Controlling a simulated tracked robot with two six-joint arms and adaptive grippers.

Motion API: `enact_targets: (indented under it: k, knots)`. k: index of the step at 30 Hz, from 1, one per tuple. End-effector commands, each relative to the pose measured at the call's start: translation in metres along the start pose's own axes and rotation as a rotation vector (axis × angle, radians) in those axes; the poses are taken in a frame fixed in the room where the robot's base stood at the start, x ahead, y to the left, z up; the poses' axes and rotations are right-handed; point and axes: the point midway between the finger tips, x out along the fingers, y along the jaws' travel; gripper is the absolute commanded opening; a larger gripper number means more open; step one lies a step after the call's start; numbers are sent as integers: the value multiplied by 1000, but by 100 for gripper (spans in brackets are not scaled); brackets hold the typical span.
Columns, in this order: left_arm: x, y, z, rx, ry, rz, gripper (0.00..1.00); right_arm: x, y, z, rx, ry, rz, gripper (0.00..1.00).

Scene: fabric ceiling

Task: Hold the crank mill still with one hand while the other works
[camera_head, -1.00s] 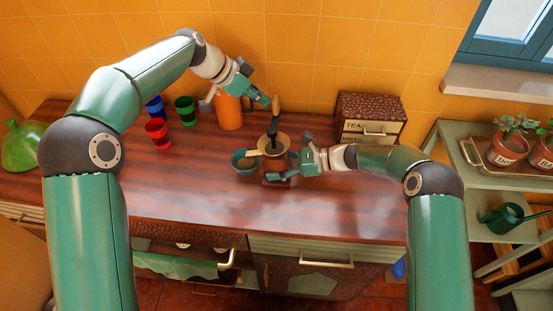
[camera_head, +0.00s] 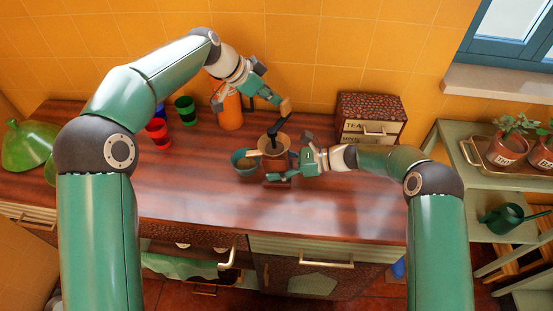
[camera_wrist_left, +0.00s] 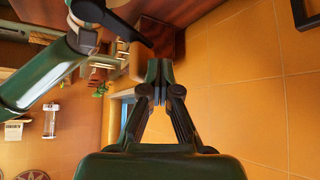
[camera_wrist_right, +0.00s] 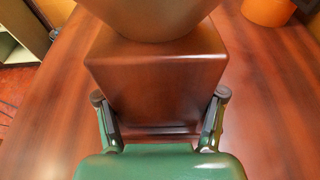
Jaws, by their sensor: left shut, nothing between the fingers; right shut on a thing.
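The crank mill has a tan hopper (camera_head: 276,144) and stands on the counter. Its brown box body (camera_wrist_right: 155,85) fills the right wrist view. My right gripper (camera_head: 284,176) is shut on this body, low down, with one finger on each side (camera_wrist_right: 160,120). The dark crank (camera_head: 276,128) rises from the hopper, and a light wooden knob (camera_head: 285,106) shows at its upper end. My left gripper (camera_head: 271,98) is shut and empty, close to the knob; I cannot tell whether they touch. Its closed fingers show in the left wrist view (camera_wrist_left: 160,78).
A teal bowl (camera_head: 245,166) with brown contents stands just left of the mill. An orange canister (camera_head: 230,111) is behind it, with red (camera_head: 158,134) and green (camera_head: 185,110) cups to the left. A TEA drawer box (camera_head: 370,121) stands at back right. The front counter is clear.

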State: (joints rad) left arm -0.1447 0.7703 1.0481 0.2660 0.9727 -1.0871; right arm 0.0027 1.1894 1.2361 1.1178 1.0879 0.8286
Motion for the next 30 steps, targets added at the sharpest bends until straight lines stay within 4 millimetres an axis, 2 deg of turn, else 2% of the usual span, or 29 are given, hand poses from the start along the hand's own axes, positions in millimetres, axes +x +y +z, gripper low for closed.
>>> enact_targets:
  k: [6, 18, 25, 30]
  knots:
    - [10, 14, -12, 2, -1, 4, 0, 0, 0, 1, -1, 0, 1, 38]
    - [12, 15, -13, 1, 0, 3, 0, 0, 0, 0, 0, 0, 1, 38]
    - [18, 32, -20, 2, -1, 6, 0, 0, 0, 0, 0, 0, 1, 38]
    - [19, 35, -22, 1, 0, 3, 0, 0, 0, 0, 0, 0, 1, 38]
